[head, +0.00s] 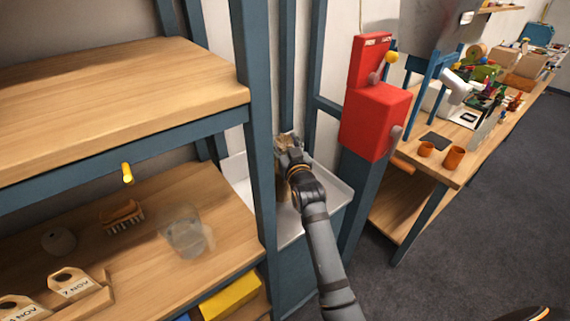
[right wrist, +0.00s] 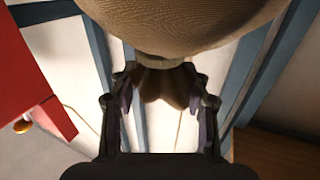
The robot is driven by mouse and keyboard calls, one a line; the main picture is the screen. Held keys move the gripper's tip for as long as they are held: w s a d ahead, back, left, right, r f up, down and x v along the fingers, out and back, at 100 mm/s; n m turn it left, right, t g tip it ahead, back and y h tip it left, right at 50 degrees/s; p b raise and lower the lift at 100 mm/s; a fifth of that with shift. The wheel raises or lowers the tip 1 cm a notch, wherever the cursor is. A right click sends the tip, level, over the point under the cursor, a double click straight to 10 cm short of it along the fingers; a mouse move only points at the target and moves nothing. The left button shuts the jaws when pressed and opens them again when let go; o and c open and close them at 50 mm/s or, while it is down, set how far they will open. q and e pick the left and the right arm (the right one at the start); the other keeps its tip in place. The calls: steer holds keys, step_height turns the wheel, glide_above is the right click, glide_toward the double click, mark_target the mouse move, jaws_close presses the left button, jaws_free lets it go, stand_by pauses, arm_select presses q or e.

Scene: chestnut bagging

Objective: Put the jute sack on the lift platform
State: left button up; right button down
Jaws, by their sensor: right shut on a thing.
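The jute sack (right wrist: 180,25) fills the top of the right wrist view, a tan woven bag with its tied neck between my fingers. My right gripper (right wrist: 160,100) is shut on the neck. In the head view my right gripper (head: 290,152) is over the lift platform (head: 336,192), a pale tray with raised edges behind the blue post. There the sack (head: 282,188) is mostly hidden by my gripper and arm. It is over the tray; I cannot tell whether it touches it. My left gripper is not in view.
A red control box (head: 375,120) with a yellow-knobbed lever stands right of the platform. A blue post (head: 262,170) and wooden shelves (head: 110,95) are on the left. A glass (head: 183,232) and a brush (head: 122,216) are on the lower shelf. A cluttered bench (head: 440,165) stands right.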

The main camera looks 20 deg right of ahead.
step_height(320, 180, down, 3)
steer(key=shift+r, duration=0.1)
steer(key=shift+f, duration=2.05)
steer(key=c, duration=0.6)
jaws_free()
steer(key=shift+s+f, duration=0.1)
steer(key=shift+c, duration=0.2)
